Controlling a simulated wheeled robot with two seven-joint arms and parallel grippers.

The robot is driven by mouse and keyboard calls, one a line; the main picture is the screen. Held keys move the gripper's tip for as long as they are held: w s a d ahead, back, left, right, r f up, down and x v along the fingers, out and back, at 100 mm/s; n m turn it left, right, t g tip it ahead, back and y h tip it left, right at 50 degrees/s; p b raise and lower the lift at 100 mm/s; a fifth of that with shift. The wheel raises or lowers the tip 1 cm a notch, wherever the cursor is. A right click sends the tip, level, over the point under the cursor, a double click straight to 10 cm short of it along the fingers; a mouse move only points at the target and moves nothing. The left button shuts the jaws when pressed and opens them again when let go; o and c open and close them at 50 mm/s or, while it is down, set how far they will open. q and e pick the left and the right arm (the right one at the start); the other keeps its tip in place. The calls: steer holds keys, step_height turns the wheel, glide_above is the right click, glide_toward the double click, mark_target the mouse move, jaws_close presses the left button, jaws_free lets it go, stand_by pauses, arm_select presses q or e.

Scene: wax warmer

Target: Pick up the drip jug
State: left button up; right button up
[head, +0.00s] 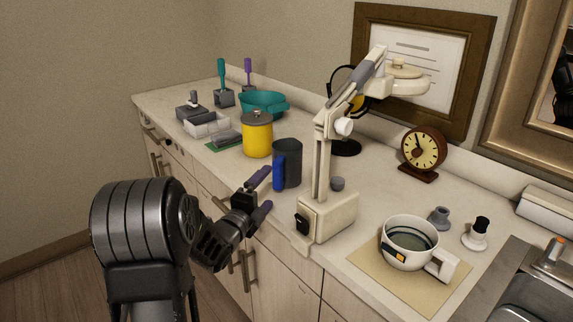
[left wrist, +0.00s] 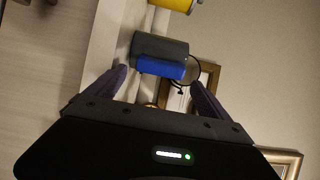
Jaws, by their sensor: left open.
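The drip jug (head: 291,161) appears to be the dark grey, upright cylinder with a blue handle on the counter, left of the cream lamp-like stand. Its blue handle faces my left gripper (head: 263,192). That gripper is open and empty, with its purple-grey fingers apart at the counter's front edge, just short of the jug. In the left wrist view the jug (left wrist: 158,46) shows sideways, beyond and between the spread fingers (left wrist: 159,84). A gap seems to remain between fingers and handle. My right gripper is not in view.
A yellow canister (head: 257,137) stands behind and left of the jug. The cream stand (head: 328,214) with a raised jointed arm is close on its right. A white pot (head: 405,252) sits on a tan mat further right. A teal bowl (head: 262,102) stands at the back left.

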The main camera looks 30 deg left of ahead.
mark_target(277, 177)
arm_select(q)
steer(key=shift+w+a, duration=0.15)
steer(key=shift+w, duration=0.55)
steer(key=shift+w+a, duration=0.1)
steer(key=shift+w, duration=0.6)
steer(key=shift+w, duration=0.1)
steer(key=shift+w+p, duration=0.3)
steer(key=shift+w, duration=0.05)
steer(key=w, duration=0.3)
steer(key=w+p, duration=0.1)
steer(key=shift+w+a, duration=0.15)
steer(key=shift+a, duration=0.2)
steer(key=shift+c, duration=0.4)
steer(key=shift+r, duration=0.15)
steer(key=c, duration=1.7)
